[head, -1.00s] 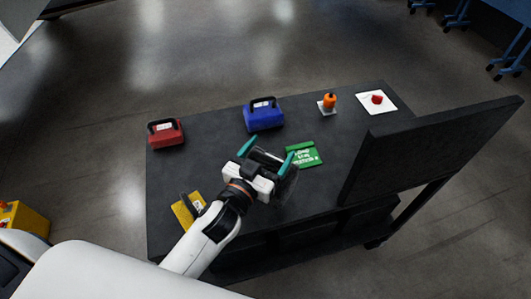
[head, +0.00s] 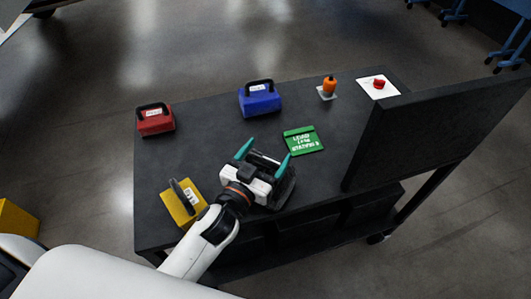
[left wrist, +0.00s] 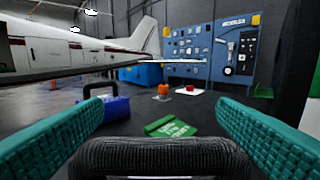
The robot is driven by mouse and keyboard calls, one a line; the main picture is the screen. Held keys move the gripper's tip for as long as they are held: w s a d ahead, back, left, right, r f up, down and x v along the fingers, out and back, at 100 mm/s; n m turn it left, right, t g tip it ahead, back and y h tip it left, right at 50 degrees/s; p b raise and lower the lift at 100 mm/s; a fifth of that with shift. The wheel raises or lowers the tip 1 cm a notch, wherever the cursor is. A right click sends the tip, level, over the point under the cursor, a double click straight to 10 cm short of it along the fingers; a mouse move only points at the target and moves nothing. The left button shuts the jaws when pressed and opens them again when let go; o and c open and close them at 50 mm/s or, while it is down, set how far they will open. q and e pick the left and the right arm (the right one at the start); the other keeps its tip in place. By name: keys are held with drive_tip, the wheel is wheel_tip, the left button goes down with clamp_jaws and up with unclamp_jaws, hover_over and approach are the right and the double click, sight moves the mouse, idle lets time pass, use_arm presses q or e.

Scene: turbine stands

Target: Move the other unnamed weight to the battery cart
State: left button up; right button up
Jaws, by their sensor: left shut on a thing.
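My left gripper (head: 262,154) is shut on a dark weight (head: 284,190), over the near part of a black cart (head: 205,155). The gripper covers much of the weight, and I cannot tell whether it touches the cart top. In the left wrist view, its black ribbed handle (left wrist: 160,146) lies between the two teal fingers. A blue weight (head: 261,101), a red weight (head: 155,121) and a yellow weight (head: 182,203) with dark handles stand on the cart. My right gripper is not in view.
A green lettered card (head: 303,140) lies just beyond the gripper. An orange knob (head: 329,85) and a red button on a white plate (head: 379,85) sit at the far right. A black upright panel (head: 430,125) borders the right side. The left-middle cart top is clear.

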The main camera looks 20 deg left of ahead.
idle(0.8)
use_arm(q)
drive_tip(key=o, duration=1.6)
drive_tip(key=shift+s+f, duration=0.1)
drive_tip(key=shift+f, duration=0.3)
drive_tip(key=shift+b+v, duration=0.3)
drive_tip(key=shift+v, duration=3.2)
drive_tip(key=shift+r, duration=0.15)
